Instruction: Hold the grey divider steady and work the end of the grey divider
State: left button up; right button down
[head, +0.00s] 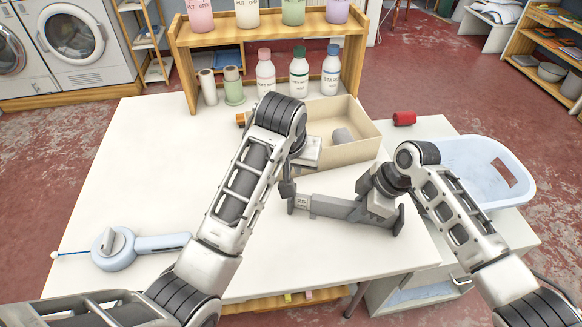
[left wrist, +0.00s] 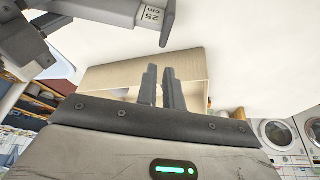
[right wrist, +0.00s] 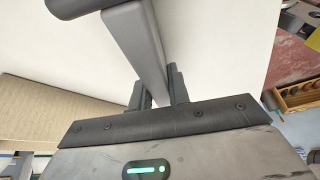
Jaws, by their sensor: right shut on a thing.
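The grey divider (head: 335,208) is a long grey bar with a "25 cm" label near its left end and a crosspiece at each end. It is over the white table in front of the cardboard box. My right gripper (head: 383,197) is shut on the bar toward its right end; the right wrist view shows the divider (right wrist: 138,42) between the fingers (right wrist: 158,88). My left gripper (head: 289,190) is beside the labelled left end. In the left wrist view its fingers (left wrist: 162,86) have a narrow empty gap, apart from the divider (left wrist: 110,10).
The open cardboard box (head: 345,160) holds a grey roll. A pale blue tape tool (head: 115,248) lies at left. A red object (head: 404,118) and blue basket (head: 470,165) are at right. Bottles stand along the back by the wooden shelf (head: 265,35). The table's left side is mostly clear.

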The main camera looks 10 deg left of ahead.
pick_arm(q)
jog(key=shift+w+a+f+n, duration=0.1)
jog(key=shift+a+f+n, duration=0.15)
jog(key=shift+a+n, duration=0.5)
grip_shut()
jog(key=a+r+n+g+h, duration=0.4)
jog(key=a+n, duration=0.5)
jog(key=n, duration=0.7)
jog(key=shift+n+g, duration=0.25)
jog(key=shift+g, duration=0.15)
jog(key=x, duration=1.1)
jog(key=shift+a+f, duration=0.1)
jog(key=shift+a, duration=0.1)
jog(key=d, duration=0.2)
jog(key=shift+d, duration=0.95)
